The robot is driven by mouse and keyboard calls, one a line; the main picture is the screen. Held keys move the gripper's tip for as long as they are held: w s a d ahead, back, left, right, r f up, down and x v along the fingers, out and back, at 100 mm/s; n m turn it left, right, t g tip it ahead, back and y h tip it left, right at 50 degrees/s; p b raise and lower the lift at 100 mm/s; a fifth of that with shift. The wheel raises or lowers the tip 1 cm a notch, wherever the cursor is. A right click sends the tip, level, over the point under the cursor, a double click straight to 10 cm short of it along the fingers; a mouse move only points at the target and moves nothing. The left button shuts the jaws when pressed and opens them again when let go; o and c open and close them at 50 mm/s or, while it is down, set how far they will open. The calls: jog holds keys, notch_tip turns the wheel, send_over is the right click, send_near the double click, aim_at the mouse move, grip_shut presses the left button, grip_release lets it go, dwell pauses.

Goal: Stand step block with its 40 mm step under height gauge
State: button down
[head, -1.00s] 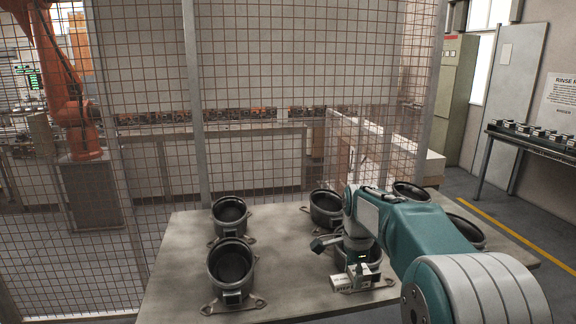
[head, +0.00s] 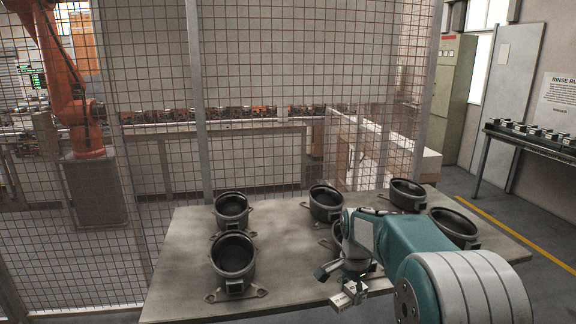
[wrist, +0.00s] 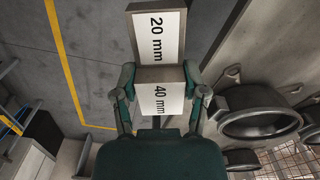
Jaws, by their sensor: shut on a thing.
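The step block (wrist: 157,40) is grey with white labels reading "20 mm" and "40 mm" in the wrist view. My gripper (wrist: 160,92) is shut on it, with one finger on each side of the 40 mm part. The 20 mm part sticks out beyond the fingertips. In the head view, the block (head: 348,296) shows small and pale below my gripper (head: 352,272), close to the table's front edge. Grey floor shows behind the block in the wrist view. I cannot make out a height gauge in either view.
Several dark round housings with lugged bases stand on the table (head: 185,285), including one at left (head: 233,257) and one at right (head: 453,229). One is partly hidden behind my arm. A mesh fence (head: 260,80) stands behind. A side bench (head: 530,136) is at right.

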jog(key=s+f+n, duration=0.1)
jog(key=f+n, duration=0.5)
jog(key=f, duration=0.2)
jog(key=s+f+n, duration=0.2)
jog(key=f+n, duration=0.4)
jog(key=f, duration=0.3)
jog(key=shift+s+f, duration=0.2)
jog(key=shift+s, duration=0.05)
jog(key=shift+d, duration=0.1)
